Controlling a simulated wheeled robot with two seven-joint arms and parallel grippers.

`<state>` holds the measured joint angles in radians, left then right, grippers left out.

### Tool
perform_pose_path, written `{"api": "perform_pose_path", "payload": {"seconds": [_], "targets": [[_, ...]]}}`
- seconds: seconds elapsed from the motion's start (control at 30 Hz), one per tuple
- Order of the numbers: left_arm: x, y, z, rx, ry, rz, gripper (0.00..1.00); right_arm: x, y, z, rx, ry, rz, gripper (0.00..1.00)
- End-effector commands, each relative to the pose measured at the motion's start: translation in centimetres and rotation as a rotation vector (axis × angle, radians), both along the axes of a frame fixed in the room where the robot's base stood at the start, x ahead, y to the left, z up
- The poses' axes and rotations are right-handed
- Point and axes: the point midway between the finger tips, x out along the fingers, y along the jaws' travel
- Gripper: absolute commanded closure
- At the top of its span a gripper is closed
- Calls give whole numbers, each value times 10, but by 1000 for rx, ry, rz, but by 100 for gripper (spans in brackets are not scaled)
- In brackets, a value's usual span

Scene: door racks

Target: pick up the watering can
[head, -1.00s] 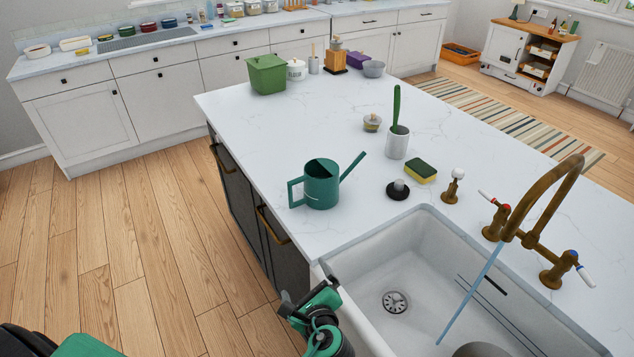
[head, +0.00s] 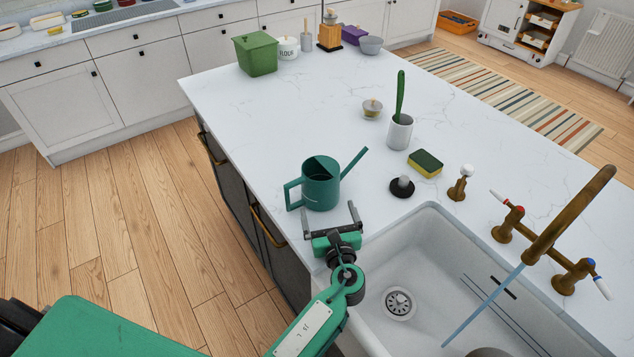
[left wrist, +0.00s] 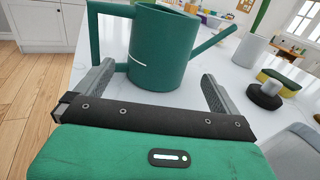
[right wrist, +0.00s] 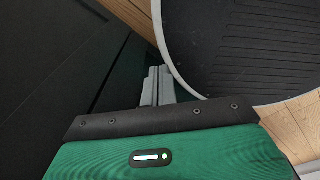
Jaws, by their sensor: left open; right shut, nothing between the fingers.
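The green watering can (head: 321,184) stands upright on the white island counter, its handle to the left and its spout to the right. My left gripper (head: 331,219) is open just in front of the can, with its fingers toward it. In the left wrist view the can (left wrist: 160,48) is just beyond the open fingers of the left gripper (left wrist: 158,85), and its body lies across the gap between them. My right gripper (right wrist: 158,85) is shut and empty, and shows only in its own wrist view, away from the can.
The sink (head: 420,235) with a brass tap (head: 550,235) and running water is right of my left arm. A black stopper (head: 402,188), a sponge (head: 425,163) and a white pot with a green brush (head: 400,130) stand right of the can. Counter behind the can is clear.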

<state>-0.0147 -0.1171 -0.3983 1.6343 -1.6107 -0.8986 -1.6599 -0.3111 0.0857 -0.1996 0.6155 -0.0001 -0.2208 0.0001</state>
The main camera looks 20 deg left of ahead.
Motion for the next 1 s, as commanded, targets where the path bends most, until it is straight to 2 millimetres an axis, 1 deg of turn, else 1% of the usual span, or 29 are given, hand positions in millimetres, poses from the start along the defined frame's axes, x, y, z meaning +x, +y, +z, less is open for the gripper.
{"api": "perform_pose_path", "payload": {"seconds": [0.03, 0.1, 0.27, 0.37, 0.53, 0.67, 0.87, 0.97, 1.0], "targets": [[6, 3, 2, 1, 0, 0, 0, 0, -2, 4, -2, 1, 0, 100], [12, 7, 1, 0, 0, 1, 0, 2, -2, 5, -3, -2, 0, 100], [21, 12, 1, 0, 0, 1, 0, 13, 0, 8, 1, -16, 0, 100], [35, 19, 3, 0, -1, 1, 0, 17, 2, 14, 3, -22, -1, 100], [56, 32, 2, -1, 0, 1, 0, 16, 9, 20, 10, -20, -3, 100], [63, 36, 0, -1, 0, 1, 0, 15, 13, 20, 15, -19, -4, 100], [64, 36, -1, -2, 0, 1, 0, 14, 12, 20, 13, -18, -3, 100], [64, 36, 0, -2, 0, 1, 18, 12, 9, 20, 10, -15, -2, 100], [63, 36, 0, -2, 0, 1, 26, 12, 8, 20, 9, -16, -2, 100]]}}
